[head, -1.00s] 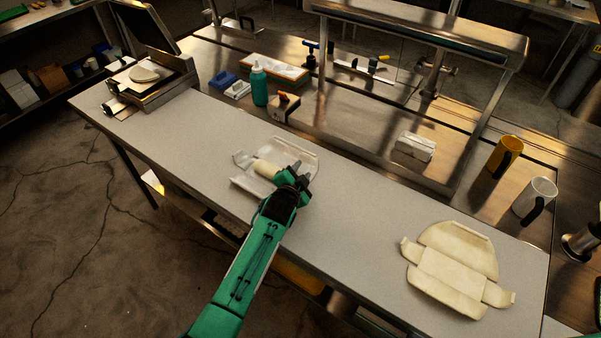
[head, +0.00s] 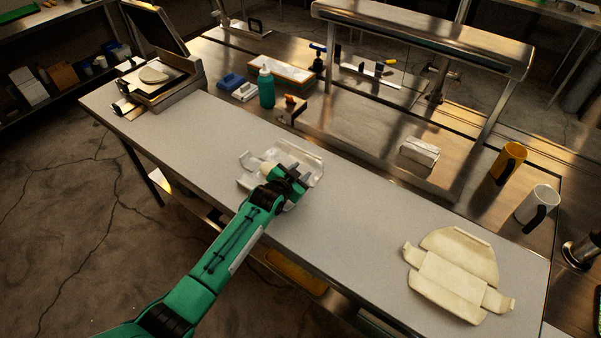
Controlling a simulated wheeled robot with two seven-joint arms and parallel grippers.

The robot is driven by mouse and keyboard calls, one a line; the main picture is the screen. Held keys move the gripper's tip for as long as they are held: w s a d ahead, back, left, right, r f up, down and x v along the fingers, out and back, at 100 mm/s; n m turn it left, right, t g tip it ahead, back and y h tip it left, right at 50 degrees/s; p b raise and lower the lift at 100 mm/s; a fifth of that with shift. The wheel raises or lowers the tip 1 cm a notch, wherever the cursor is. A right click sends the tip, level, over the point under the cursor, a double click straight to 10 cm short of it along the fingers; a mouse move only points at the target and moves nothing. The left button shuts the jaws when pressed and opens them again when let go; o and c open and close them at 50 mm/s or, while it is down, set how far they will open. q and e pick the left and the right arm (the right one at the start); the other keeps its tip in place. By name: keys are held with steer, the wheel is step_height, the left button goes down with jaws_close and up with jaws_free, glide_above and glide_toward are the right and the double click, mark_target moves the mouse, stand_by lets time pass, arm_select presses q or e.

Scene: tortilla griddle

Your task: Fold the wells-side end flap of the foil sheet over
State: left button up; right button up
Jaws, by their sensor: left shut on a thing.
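The foil sheet (head: 311,160) lies on the pale counter near the middle of the head view, with its edges turned up. A cream-coloured roll (head: 267,168) lies on it, partly hidden by my gripper. My left gripper (head: 297,178) reaches in from the lower left over the right, near end of the foil. It is shut on the foil sheet there; the gripper hides the exact pinch and most of that end flap. The left end of the foil stands slightly raised. My right gripper is out of view.
A cream, flap-sided cut-out sheet (head: 455,274) lies at the counter's right end. A press (head: 160,80) stands at the left end. A green bottle (head: 266,88), a white block (head: 418,153) and two mugs (head: 508,164) stand behind. The counter between foil and cut-out is clear.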

arm_select(q)
steer(key=o, duration=0.9)
steer(key=shift+a+f, duration=0.3)
steer(key=shift+f, duration=0.05)
steer(key=shift+c, duration=0.2)
steer(key=shift+w, duration=0.1)
steer(key=shift+r, duration=0.1)
steer(key=shift+s+a, duration=0.1)
steer(key=shift+s, duration=0.3)
steer(key=b+v, duration=0.3)
steer(key=v, duration=1)
steer(key=shift+r, duration=0.15)
steer(key=shift+a, duration=0.1)
